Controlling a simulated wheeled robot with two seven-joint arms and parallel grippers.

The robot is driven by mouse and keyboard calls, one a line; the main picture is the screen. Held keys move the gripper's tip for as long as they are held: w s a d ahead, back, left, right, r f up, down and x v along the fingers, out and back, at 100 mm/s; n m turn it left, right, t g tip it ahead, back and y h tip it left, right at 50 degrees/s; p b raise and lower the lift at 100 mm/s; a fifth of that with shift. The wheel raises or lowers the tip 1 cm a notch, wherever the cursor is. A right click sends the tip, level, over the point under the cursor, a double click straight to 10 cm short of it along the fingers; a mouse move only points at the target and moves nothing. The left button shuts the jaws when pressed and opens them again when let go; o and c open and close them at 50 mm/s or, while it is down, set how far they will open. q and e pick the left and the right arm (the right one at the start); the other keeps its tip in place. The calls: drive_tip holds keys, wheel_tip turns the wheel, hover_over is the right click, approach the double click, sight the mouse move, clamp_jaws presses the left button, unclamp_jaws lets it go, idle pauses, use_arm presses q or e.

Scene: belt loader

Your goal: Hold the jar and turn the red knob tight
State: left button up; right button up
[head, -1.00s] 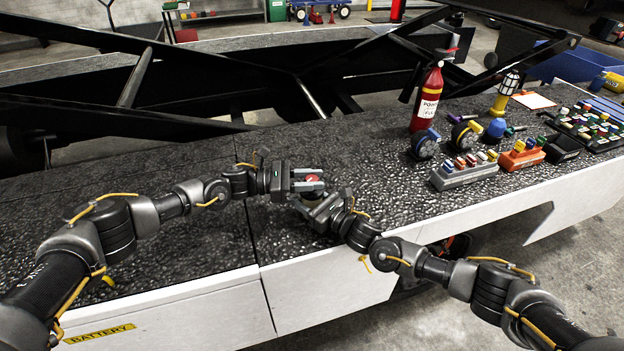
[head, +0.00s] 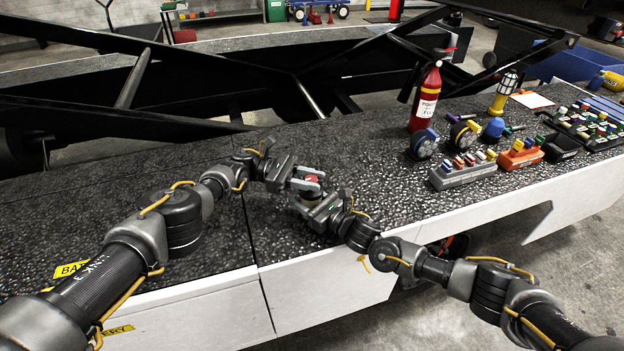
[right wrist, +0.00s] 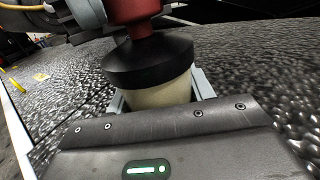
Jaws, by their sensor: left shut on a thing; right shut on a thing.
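The jar (right wrist: 160,95) has a cream body and a black lid, and stands upright in the right wrist view. My right gripper (right wrist: 158,104) is shut on the jar's body, low on its sides. The red knob (right wrist: 133,12) sits on top of the lid; it also shows as a small red spot in the head view (head: 312,178). My left gripper (head: 308,180) is shut on the red knob from the left, above my right gripper (head: 312,202). In the head view the jar is mostly hidden by the grippers.
A red fire extinguisher (head: 425,98) stands to the right on the dark, rough surface (head: 370,150). The surface left of the grippers is clear.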

sight(310, 179)
use_arm(q)
drive_tip(key=shift+f, duration=0.1)
drive_tip(key=o, duration=0.9)
drive_tip(key=shift+a, duration=0.1)
drive_tip(key=shift+o, duration=0.2)
wheel_tip(310, 179, up, 10)
drive_tip(key=shift+f, duration=0.15)
drive_tip(key=shift+r, duration=0.2)
drive_tip(key=shift+s, duration=0.1)
